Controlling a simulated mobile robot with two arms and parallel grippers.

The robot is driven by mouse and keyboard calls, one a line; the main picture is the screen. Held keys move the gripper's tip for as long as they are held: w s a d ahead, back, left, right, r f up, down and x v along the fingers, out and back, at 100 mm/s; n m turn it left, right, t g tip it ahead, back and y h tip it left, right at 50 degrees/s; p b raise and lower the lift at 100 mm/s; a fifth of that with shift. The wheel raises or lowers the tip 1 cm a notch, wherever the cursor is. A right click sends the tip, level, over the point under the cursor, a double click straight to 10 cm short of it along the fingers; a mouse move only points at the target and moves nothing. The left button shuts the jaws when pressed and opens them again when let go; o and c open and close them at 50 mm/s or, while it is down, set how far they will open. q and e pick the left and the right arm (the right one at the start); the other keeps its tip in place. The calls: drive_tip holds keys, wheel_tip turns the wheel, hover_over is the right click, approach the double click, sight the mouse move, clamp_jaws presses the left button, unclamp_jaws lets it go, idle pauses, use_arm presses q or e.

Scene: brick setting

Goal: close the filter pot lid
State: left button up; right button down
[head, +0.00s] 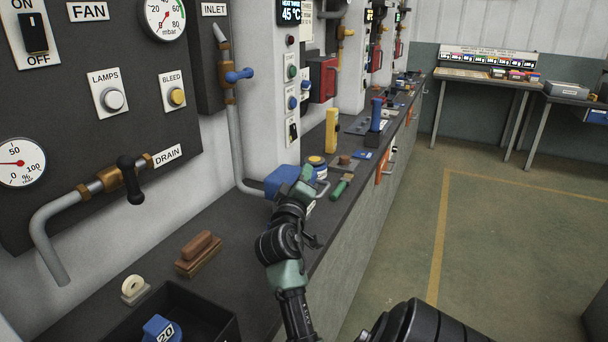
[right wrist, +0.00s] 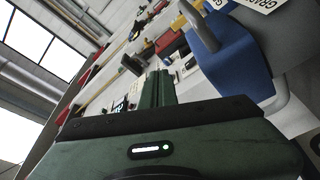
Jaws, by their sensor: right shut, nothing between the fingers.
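A blue housing (head: 279,181), which looks like the filter pot, sits on the bench at the foot of the grey pipe. My right gripper (head: 306,174) is in front of it and partly hides it. In the right wrist view the blue body (right wrist: 240,62) is on the right, with a grey bar handle (right wrist: 199,26) on it. My right gripper's fingers (right wrist: 158,76) are together and empty, left of the blue body and apart from it in the picture. I cannot tell how far the lid is open. My left gripper is not in view.
A green-handled tool (head: 341,187) and a yellow block (head: 332,130) are on the bench beyond the blue housing. A brown brush (head: 198,252) and a black tray (head: 222,325) are nearer. The wall panel with the drain valve (head: 130,180) stands at left. Open floor lies right.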

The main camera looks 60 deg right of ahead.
wheel_tip(320, 180, up, 20)
drive_tip(key=p, duration=0.3)
idle(0.3)
